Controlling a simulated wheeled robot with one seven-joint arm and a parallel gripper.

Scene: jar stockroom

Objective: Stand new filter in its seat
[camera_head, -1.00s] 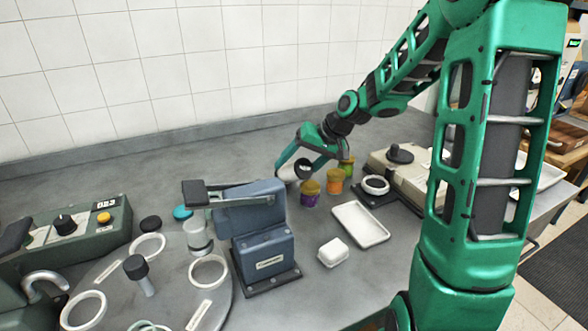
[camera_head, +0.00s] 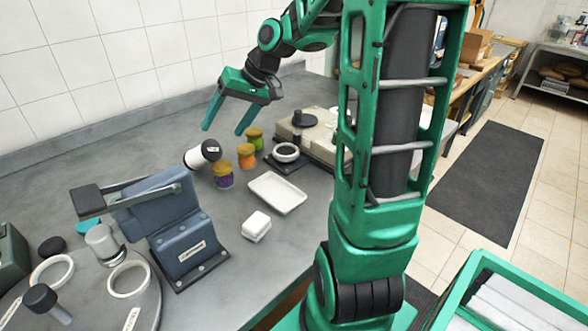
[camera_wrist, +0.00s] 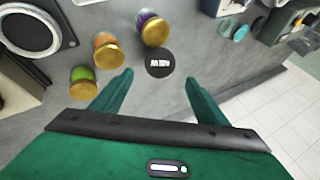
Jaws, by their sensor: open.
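The new filter is a short white cylinder (camera_head: 200,155) with a dark labelled end; it appears to lie on its side on the counter, left of the jars. In the wrist view only its black end (camera_wrist: 159,63) shows clearly, ahead of the fingertips. My gripper (camera_head: 224,130) is open and empty, above and apart from the filter. Its two fingers also show spread in the wrist view (camera_wrist: 158,82). A white ring (camera_head: 286,152) on a dark plate, beside a beige device, may be the seat; I cannot be sure. It shows at upper left in the wrist view (camera_wrist: 30,33).
Jars with purple (camera_head: 223,176), orange (camera_head: 246,156) and green (camera_head: 255,138) contents stand between filter and ring. A white tray (camera_head: 277,194) and a small white block (camera_head: 256,226) lie nearer. A blue-grey press (camera_head: 180,235) stands left.

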